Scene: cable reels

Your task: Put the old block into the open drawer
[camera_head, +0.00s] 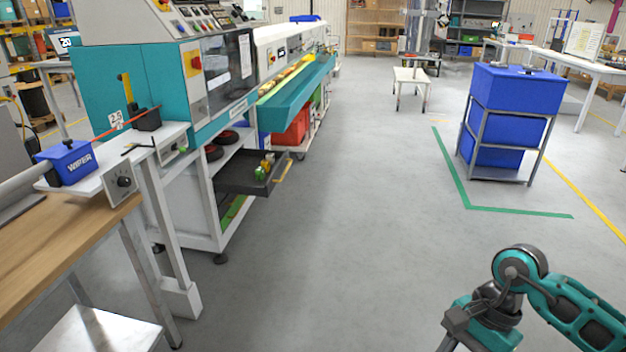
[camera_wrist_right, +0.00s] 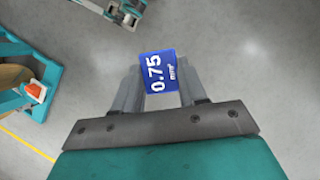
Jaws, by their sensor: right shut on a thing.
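A blue block (camera_wrist_right: 159,73) with white lettering "0.75 mm²" is between the two grey fingers of my right gripper (camera_wrist_right: 160,92) in the right wrist view. The fingers are shut on its sides, and bare grey floor lies below it. In the head view my right gripper (camera_head: 447,346) is at the bottom right, cut off by the picture edge, and the block does not show. The open dark drawer (camera_head: 232,186) sticks out of the white machine frame at centre left, with a few small yellow and green things inside. My left gripper is not in view.
A blue box marked "WIPER" (camera_head: 68,162) stands on a white shelf (camera_head: 110,170) at the left. A wooden table (camera_head: 50,250) and a metal leg (camera_head: 170,240) are in front of the drawer's left side. A blue bin stand (camera_head: 508,115) is at the right. Open floor lies between.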

